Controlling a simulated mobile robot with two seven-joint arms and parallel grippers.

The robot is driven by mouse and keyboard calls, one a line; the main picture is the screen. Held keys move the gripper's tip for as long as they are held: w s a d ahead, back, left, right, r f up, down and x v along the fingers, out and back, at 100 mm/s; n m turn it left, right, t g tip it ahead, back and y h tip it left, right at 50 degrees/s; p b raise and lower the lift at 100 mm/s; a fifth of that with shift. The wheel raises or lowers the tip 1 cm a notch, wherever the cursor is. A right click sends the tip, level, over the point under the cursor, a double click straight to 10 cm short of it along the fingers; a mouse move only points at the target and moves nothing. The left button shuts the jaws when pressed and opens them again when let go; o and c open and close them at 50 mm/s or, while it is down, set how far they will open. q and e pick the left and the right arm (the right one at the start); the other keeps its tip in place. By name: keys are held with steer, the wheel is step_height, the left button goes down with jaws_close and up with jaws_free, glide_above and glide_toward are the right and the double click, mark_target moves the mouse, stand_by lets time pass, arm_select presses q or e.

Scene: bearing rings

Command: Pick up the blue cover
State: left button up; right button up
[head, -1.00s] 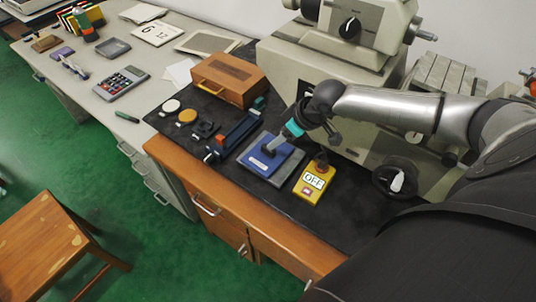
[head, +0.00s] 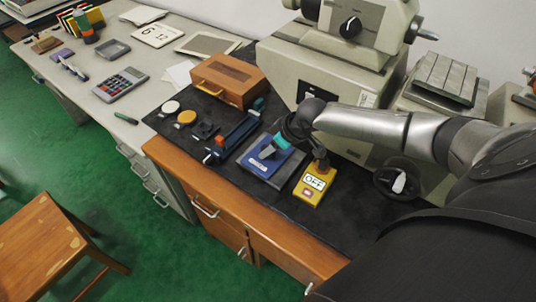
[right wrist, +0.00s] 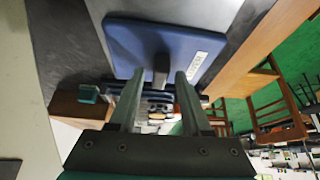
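The blue cover (head: 259,165) is a flat blue plate with a white label and a small dark upright handle. It lies on a dark grey block (head: 284,176) on the black mat. My right gripper (head: 268,152) is over the cover and hides part of it in the head view. In the right wrist view the cover (right wrist: 150,42) fills the top middle. Its handle (right wrist: 161,68) stands between the two fingers of my right gripper (right wrist: 158,82), which are open with a gap on both sides. My left gripper is not in view.
A yellow OFF switch box (head: 314,184) stands just right of the cover. A blue vise-like tool (head: 236,132) is close on the left. A wooden box (head: 230,80) and a large grey machine (head: 330,62) stand behind. The mat's front strip is clear.

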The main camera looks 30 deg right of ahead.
jaws_close()
stand_by(0.6)
